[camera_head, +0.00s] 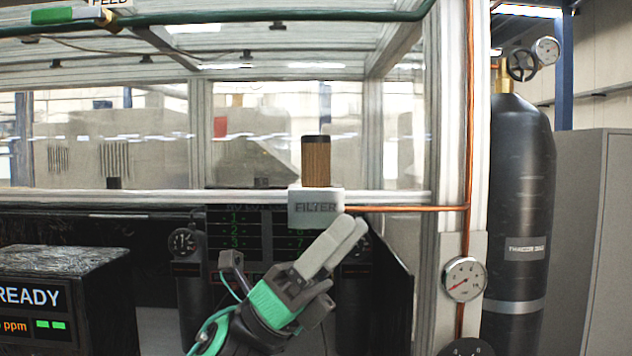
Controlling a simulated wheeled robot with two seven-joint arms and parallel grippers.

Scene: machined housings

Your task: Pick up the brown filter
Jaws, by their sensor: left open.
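The brown filter (316,165) is a small upright cylinder with a dark top cap. It stands on a light grey block (303,209) marked FILTER, at the frame's horizontal rail. My left gripper (346,231) reaches up from below, its pale fingers just below and to the right of the filter. The fingers overlap the block's lower right corner in the picture; I cannot tell whether they touch it. The gripper is open, with nothing seen between the fingers. The filter's lower end is hidden by the block. My right gripper is not in view.
A copper pipe (410,209) runs right from the block to a vertical pipe with a gauge (464,279). A black gas cylinder (515,180) stands at the right. A black box (80,270) reading READY is at the lower left. Clear panels lie behind the filter.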

